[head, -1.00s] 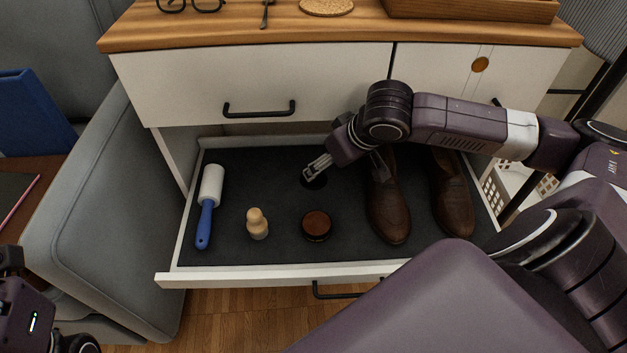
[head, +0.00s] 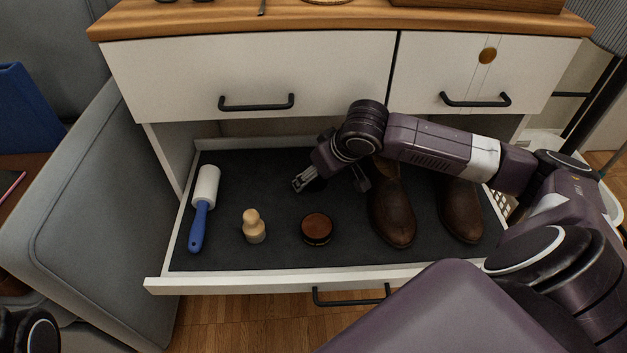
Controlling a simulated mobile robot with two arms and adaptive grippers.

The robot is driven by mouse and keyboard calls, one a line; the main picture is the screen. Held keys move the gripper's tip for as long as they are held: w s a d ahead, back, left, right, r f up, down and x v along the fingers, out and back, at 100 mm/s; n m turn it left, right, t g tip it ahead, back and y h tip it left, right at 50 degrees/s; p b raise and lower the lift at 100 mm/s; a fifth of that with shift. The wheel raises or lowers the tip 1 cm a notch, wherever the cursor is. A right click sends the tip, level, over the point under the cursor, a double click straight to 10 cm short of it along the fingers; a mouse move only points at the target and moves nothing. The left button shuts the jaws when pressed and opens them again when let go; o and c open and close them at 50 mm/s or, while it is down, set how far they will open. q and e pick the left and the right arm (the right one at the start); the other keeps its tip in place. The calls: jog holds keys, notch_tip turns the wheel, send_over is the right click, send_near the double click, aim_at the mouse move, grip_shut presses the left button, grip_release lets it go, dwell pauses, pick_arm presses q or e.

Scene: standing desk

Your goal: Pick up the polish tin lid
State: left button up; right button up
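The open polish tin (head: 317,229), with brown polish showing, sits in the middle of the open drawer. A dark round shape, likely the tin lid (head: 317,185), lies behind it on the dark drawer lining. It is partly hidden by my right gripper and hard to make out. My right gripper (head: 331,184) is over it, its fingers spread apart, one at the left and one at the right. I see nothing held between them. Whether the fingers touch the lid I cannot tell. My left gripper is out of view; only a bit of my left arm shows at the bottom left.
The drawer (head: 300,280) also holds a lint roller (head: 203,208), a wooden-handled brush (head: 253,227) and a pair of brown shoes (head: 393,218). The desk front with handles (head: 257,103) rises behind. A grey armchair (head: 90,200) stands at the left.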

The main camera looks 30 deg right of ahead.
jog(key=shift+c, duration=0.7)
jog(key=c, duration=1)
jog(key=shift+s+r, duration=0.1)
